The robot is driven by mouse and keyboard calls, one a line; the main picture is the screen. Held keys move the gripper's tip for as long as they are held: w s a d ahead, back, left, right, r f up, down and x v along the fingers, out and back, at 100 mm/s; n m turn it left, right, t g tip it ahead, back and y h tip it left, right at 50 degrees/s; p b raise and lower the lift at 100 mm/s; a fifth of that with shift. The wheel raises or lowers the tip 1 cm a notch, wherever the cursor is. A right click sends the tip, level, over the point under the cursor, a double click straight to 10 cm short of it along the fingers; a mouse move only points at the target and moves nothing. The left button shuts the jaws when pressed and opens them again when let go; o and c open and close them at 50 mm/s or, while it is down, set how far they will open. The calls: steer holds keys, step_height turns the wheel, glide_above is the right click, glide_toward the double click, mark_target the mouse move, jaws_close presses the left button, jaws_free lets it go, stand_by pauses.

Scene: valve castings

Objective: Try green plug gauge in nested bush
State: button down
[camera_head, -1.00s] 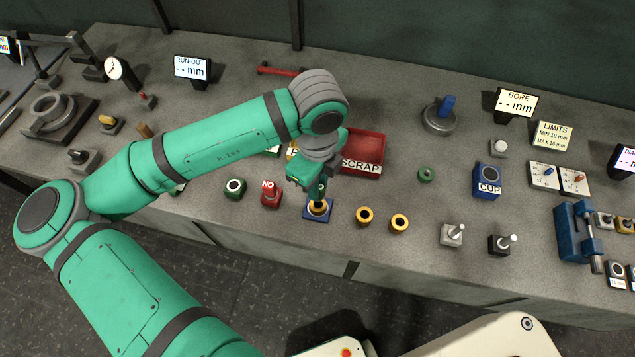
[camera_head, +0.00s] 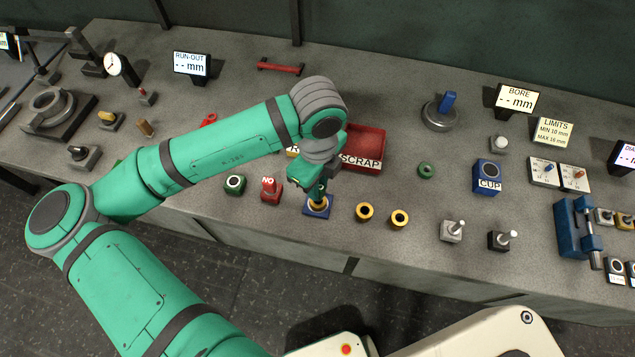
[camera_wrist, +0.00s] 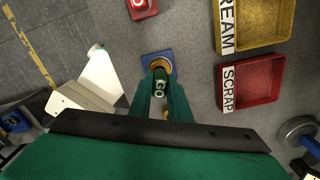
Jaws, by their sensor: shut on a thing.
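My gripper (camera_head: 318,189) is shut on the green plug gauge, whose green handle marked GO (camera_wrist: 159,88) shows between the fingers in the wrist view. The gauge is held over the brass bush (camera_head: 317,203), which sits in a blue square nest (camera_head: 318,213). The bush also shows in the wrist view (camera_wrist: 158,63), just past the end of the gauge. The gauge's lower end meets or nearly meets the bush; I cannot tell whether it is inside the bore. Part of the gauge is hidden by the fingers.
A red NO gauge block (camera_head: 270,190) and a green holder (camera_head: 235,183) stand left. Two loose brass bushes (camera_head: 364,211) (camera_head: 400,218) stand right. The red SCRAP tray (camera_head: 368,148) and yellow REAM tray (camera_wrist: 268,26) are close by.

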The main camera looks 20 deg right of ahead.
steer(key=shift+f, duration=1.35)
stand_by(0.5)
steer(key=shift+r, duration=0.2)
stand_by(1.1)
steer(key=shift+r, duration=2.9)
